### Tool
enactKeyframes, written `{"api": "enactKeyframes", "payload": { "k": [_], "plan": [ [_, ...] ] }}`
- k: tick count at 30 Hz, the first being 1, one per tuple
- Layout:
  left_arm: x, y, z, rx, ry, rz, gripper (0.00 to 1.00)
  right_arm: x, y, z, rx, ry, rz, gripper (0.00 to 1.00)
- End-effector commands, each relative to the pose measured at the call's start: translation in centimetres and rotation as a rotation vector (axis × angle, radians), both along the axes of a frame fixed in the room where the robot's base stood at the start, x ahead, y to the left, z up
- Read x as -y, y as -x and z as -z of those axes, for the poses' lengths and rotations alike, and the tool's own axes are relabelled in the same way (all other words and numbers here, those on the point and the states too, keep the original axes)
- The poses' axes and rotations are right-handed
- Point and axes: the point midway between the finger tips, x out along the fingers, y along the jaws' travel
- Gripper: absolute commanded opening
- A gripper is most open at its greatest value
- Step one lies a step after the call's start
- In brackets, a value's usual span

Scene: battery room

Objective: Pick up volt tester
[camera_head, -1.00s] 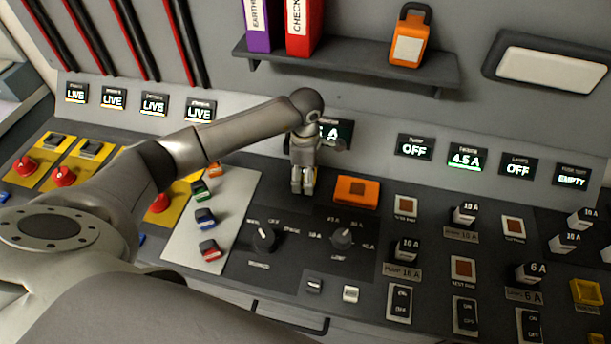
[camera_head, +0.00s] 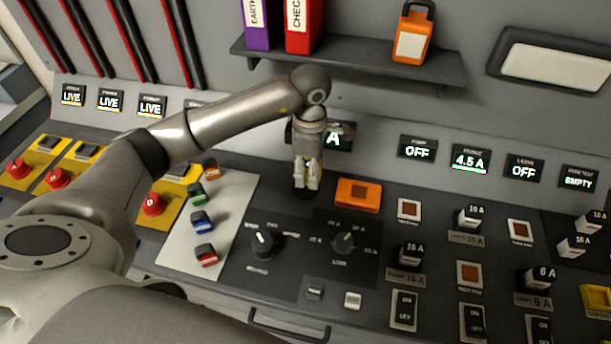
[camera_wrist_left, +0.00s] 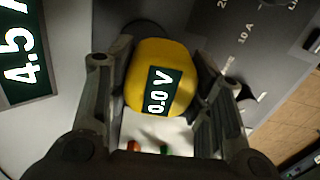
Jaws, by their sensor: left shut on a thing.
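In the head view my left gripper (camera_head: 306,183) points down over the console, beneath the arm's wrist, left of the orange block. Only a little yellow of the tester shows there between the fingers. I cannot tell whether the tester touches the console. My right gripper is not in view.
An orange block (camera_head: 358,195) lies just right of the gripper. Rotary knobs (camera_head: 264,242) are in front of it. A pale panel with coloured fuses (camera_head: 205,222) is to the left. A shelf (camera_head: 348,62) holds binders and an orange padlock-like item (camera_head: 413,35) above.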

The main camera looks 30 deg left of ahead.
Motion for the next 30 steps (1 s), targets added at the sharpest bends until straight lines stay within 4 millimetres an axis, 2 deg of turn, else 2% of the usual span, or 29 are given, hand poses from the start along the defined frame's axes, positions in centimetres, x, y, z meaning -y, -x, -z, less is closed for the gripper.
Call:
{"api": "enactKeyframes", "payload": {
  "k": [1, 4, 9, 15, 21, 30],
  "plan": [
    [0.8, 0.5, -1.0, 0.010, 0.000, 0.006, 0.20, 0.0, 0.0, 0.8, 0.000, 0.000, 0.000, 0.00],
    [2.1, 1.7, -3.1, 0.009, 0.000, 0.005, 0.20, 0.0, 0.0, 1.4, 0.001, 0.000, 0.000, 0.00],
    [5.0, 4.3, -4.6, 0.007, 0.002, 0.006, 0.20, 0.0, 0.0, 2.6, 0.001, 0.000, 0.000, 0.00],
    [7.3, 6.4, -6.2, 0.006, 0.001, 0.003, 0.20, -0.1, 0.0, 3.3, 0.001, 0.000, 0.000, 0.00],
    [8.4, 7.3, -6.9, 0.004, 0.000, 0.000, 0.20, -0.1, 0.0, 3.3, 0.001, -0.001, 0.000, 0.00],
    [8.6, 7.6, -7.1, 0.001, 0.001, -0.001, 0.20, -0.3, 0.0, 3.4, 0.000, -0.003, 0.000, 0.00]
  ]
}}
